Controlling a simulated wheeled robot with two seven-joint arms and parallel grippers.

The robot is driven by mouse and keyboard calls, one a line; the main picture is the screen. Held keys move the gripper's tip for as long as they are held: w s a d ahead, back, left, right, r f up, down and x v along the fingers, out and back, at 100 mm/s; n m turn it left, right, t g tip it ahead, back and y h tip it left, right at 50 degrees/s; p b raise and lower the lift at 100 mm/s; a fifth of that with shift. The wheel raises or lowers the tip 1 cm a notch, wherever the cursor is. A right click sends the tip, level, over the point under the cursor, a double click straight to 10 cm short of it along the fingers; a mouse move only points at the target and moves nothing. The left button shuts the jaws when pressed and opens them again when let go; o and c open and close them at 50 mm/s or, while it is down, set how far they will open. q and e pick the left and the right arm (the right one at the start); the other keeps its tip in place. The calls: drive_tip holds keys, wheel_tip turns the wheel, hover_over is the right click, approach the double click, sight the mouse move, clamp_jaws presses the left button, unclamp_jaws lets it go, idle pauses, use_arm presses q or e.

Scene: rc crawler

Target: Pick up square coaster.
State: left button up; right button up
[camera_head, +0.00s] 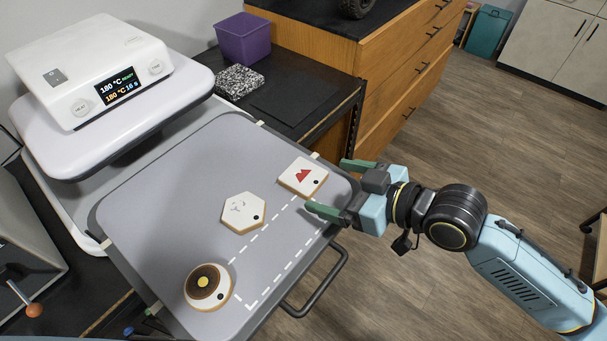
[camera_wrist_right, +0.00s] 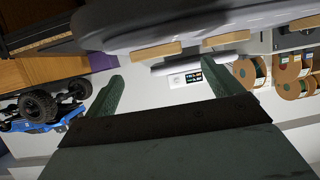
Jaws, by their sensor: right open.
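The square coaster (camera_head: 303,176), cream with a red peak design and a black dot, lies on the grey press plate (camera_head: 150,205) near its right corner. My right gripper (camera_head: 340,188) is open and empty, just to the right of the coaster, its two green fingers pointing toward it. In the right wrist view, upside down, the wooden edge of a coaster (camera_wrist_right: 156,50), seemingly the square one, shows between the fingers (camera_wrist_right: 165,72). A gap remains between gripper and coaster. My left gripper is out of view.
A hexagonal coaster (camera_head: 242,213) and a round coaster (camera_head: 208,287) share the plate, beside a dashed white line. A metal handle (camera_head: 318,285) juts from the plate's front right. The white press head (camera_head: 105,75) is swung to the back left. A purple bin (camera_head: 244,38) stands behind.

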sight(308, 177)
drive_tip(key=x, duration=0.5)
drive_tip(key=shift+w, duration=0.2)
drive_tip(key=c, duration=1.1)
